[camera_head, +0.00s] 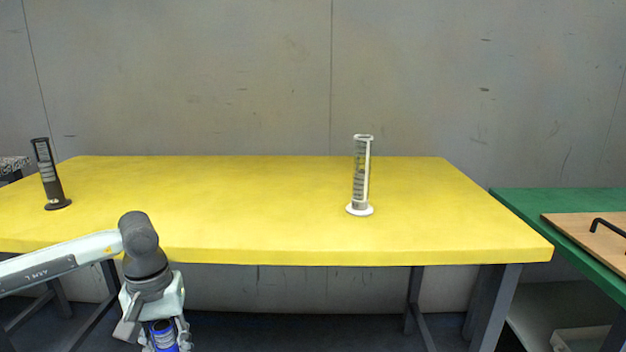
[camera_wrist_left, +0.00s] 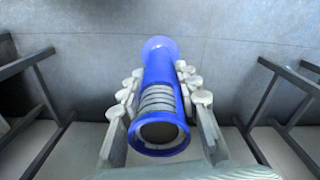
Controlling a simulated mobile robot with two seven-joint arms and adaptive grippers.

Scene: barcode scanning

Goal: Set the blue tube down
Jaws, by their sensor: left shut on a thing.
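The blue tube (camera_wrist_left: 160,70) is held between the fingers of my left gripper (camera_wrist_left: 161,95) in the left wrist view. Its round open end and ribbed middle face the camera. In the head view, part of the blue tube (camera_head: 163,335) shows between the fingers of my left gripper (camera_head: 166,342) at the bottom edge. The gripper is in front of the yellow table (camera_head: 250,225), below its front edge, and the tube is clear of the table. The lower part of the tube is cut off there. My right gripper is not in view.
A black tube (camera_head: 48,175) stands at the table's left end. A white tube (camera_head: 361,175) stands right of the middle. The tabletop between them is clear. A green table (camera_head: 520,205) with a wooden board (camera_head: 590,235) is at the right.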

